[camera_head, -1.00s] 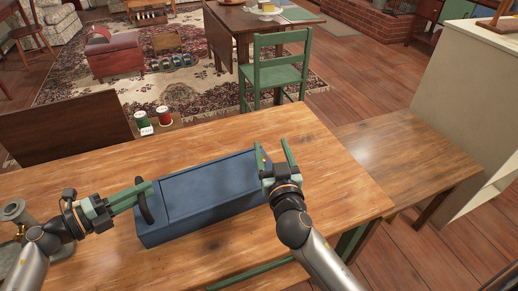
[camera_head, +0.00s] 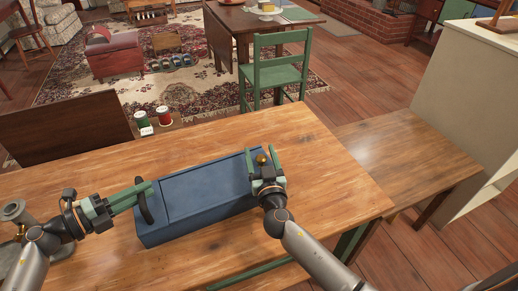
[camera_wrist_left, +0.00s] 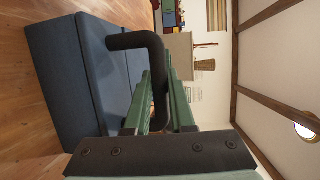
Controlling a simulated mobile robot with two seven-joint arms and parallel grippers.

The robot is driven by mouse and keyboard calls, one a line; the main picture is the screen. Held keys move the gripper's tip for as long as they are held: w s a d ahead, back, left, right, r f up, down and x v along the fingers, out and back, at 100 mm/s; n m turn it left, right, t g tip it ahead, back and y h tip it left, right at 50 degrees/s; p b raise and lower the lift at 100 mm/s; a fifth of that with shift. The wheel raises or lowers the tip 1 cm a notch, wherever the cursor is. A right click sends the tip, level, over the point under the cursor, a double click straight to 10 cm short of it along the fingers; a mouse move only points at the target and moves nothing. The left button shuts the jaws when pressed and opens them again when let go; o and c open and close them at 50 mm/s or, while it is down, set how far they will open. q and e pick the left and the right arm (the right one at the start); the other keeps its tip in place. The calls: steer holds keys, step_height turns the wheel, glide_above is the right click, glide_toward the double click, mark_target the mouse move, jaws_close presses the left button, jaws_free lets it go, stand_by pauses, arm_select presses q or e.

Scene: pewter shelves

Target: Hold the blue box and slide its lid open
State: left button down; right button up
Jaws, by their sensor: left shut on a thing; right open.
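The blue box (camera_head: 205,195) is long and lies on the wooden table, with its lid on top. A dark curved handle stands at its left end (camera_head: 146,202). My left gripper (camera_head: 143,193) is shut on that handle. In the left wrist view the green fingers (camera_wrist_left: 163,105) are around the black handle (camera_wrist_left: 150,42), and the blue box (camera_wrist_left: 75,80) is beside them. My right gripper (camera_head: 264,160) is open at the box's right end, its fingers on either side of a small brass knob (camera_head: 261,160). I cannot tell whether they touch the knob.
The wooden table (camera_head: 320,150) is clear to the right and behind the box. A metal object (camera_head: 15,212) stands at the table's left edge. Green and red cans (camera_head: 164,115) are beyond the far edge. A green chair (camera_head: 277,70) stands further back.

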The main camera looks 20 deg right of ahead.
steer(key=shift+w+d, duration=0.2)
steer(key=shift+w, duration=0.75)
jaws_close()
stand_by(0.8)
